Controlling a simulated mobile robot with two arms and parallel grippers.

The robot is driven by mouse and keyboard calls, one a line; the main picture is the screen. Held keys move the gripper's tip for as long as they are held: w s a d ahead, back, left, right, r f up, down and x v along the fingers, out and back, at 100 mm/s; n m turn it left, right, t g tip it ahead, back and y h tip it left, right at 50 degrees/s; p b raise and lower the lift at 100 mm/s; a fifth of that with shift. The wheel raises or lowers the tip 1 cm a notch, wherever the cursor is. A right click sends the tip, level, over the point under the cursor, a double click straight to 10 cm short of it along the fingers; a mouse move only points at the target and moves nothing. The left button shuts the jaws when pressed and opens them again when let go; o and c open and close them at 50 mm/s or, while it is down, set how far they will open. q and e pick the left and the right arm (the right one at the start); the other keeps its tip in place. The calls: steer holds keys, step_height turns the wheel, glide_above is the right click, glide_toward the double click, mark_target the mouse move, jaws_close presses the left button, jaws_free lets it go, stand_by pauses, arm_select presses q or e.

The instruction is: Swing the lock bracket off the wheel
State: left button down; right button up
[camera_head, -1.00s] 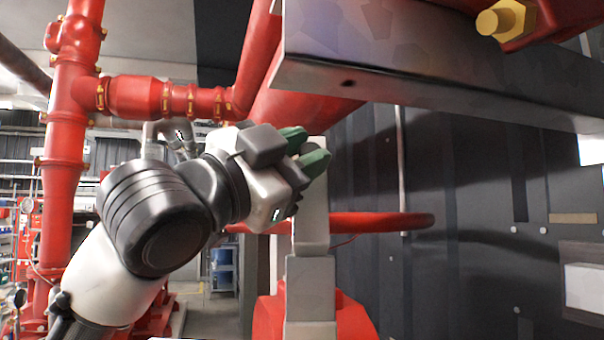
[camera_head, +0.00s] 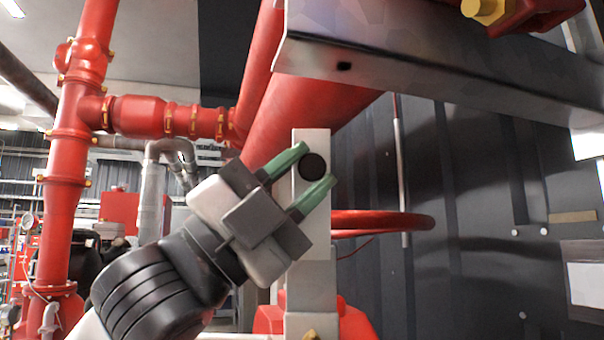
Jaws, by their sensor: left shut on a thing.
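The lock bracket (camera_head: 317,222) is a pale grey upright plate with a round black knob (camera_head: 312,167) near its top. It stands in front of the red wheel (camera_head: 385,221), whose rim shows to the right of it. My left gripper (camera_head: 312,170) reaches up from the lower left. Its two green fingers lie on either side of the knob, shut on it. The gripper body hides part of the bracket's left side and the wheel's left part. My right gripper is not in view.
A grey steel beam (camera_head: 450,75) crosses above the bracket at the upper right. Red pipes (camera_head: 70,155) stand at the left and pass behind the bracket. A dark panel wall (camera_head: 470,210) fills the right. Free room shows right of the bracket, above the wheel.

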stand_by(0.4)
arm_select(q)
steer(key=c, duration=0.9)
jaws_free()
steer(key=shift+a+f, duration=0.1)
steer(key=shift+f, duration=0.05)
steer(key=b+v, duration=0.3)
steer(key=v, duration=0.7)
steer(key=shift+a+f+b, duration=0.2)
steer(key=shift+a+b, duration=0.05)
steer(key=shift+b, duration=0.05)
